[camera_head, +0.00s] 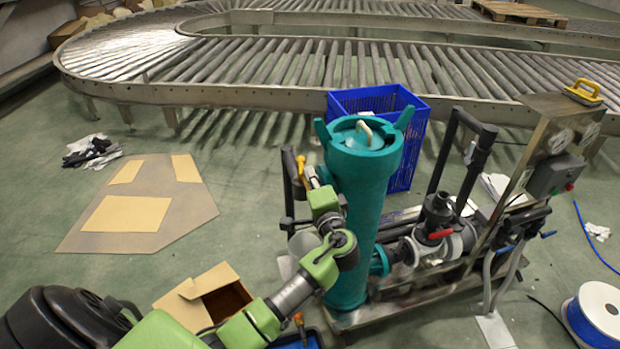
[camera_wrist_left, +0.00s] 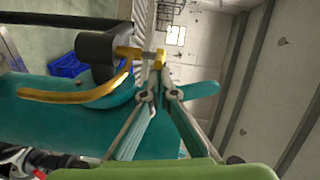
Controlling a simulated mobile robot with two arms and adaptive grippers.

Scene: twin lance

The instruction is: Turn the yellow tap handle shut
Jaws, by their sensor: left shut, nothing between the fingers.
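The yellow tap handle (camera_head: 301,166) stands near the black pipe, just left of the teal cylinder's top in the head view. In the left wrist view, a dark round valve body (camera_wrist_left: 97,46) bears a short yellow stem with a small yellow end piece (camera_wrist_left: 158,60). A curved yellow bar (camera_wrist_left: 75,96) lies beside it. My left gripper (camera_head: 312,177) is just below and right of the handle in the head view. In the left wrist view its fingertips (camera_wrist_left: 166,88) are together and empty, close to the yellow end piece; contact is unclear. My right gripper is out of view.
The teal cylinder (camera_head: 369,220) stands close beside my left gripper. Black pipes and a metal panel (camera_head: 535,130) are to the right, a blue crate (camera_head: 412,150) behind. An open cardboard box (camera_head: 205,297) and flat cardboard (camera_head: 140,205) lie on the floor.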

